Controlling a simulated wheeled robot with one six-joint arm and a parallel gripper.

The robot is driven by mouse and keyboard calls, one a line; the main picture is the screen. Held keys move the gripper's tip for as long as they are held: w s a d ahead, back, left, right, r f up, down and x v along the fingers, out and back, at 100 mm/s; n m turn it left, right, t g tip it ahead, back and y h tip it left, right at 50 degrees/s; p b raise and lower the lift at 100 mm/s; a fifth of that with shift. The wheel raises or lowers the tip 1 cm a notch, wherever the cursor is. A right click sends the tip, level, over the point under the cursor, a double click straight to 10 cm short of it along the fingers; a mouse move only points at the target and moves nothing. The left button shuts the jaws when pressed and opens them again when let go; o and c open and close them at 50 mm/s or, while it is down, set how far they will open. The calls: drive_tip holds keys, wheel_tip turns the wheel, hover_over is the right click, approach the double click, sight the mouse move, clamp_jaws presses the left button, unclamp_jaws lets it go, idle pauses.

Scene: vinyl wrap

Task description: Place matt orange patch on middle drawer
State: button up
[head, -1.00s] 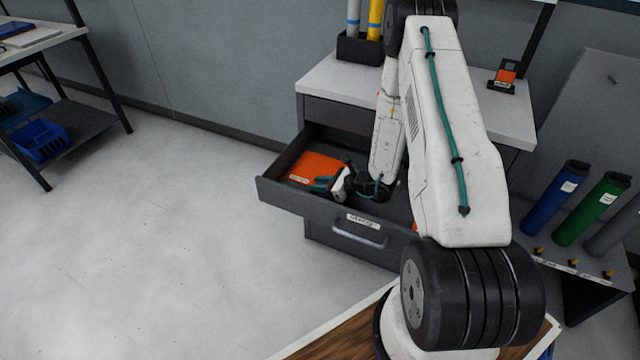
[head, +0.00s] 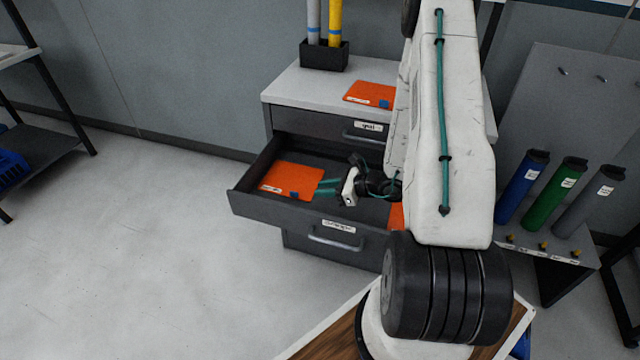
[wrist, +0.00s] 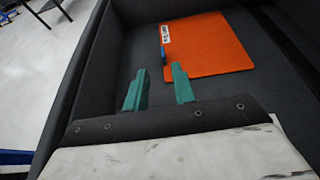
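An orange patch (head: 292,180) lies flat in the left part of the open, dark grey drawer (head: 262,208). In the wrist view the patch (wrist: 208,45) has a white label and a blue tab at its near left edge. My gripper (head: 328,187) is inside the drawer, right beside the patch's right edge. In the wrist view my gripper's teal fingers (wrist: 159,85) are apart with nothing between them; the right fingertip overlaps the patch's near edge in view, contact unclear. Another orange patch (head: 370,92) lies on the cabinet top. More orange (head: 396,216) shows in the drawer, mostly hidden by my arm.
The cabinet (head: 285,87) has a shut drawer (head: 330,126) above the open one. A black holder (head: 324,55) with grey and yellow rolls stands on top. Blue (head: 522,185), green (head: 553,195) and grey rolls (head: 583,203) stand on a rack at right. Floor at left is clear.

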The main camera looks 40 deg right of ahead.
drive_tip(key=s+a+r+n+g+y, duration=0.25)
drive_tip(key=a+r+n+g, duration=0.25)
drive_tip(key=a+r+n, duration=0.5)
drive_tip(key=s+a+r+n+g+y, duration=0.1)
drive_tip(key=s+a+r+n+g, duration=0.4)
drive_tip(key=r, duration=0.8)
drive_tip(key=s+a+r+n+h, duration=0.2)
drive_tip(key=s+r+n+h, duration=0.9)
drive_tip(key=s+n, duration=0.3)
drive_tip(key=s+r, duration=0.1)
drive_tip(key=s, duration=0.2)
drive_tip(key=shift+r, duration=0.4)
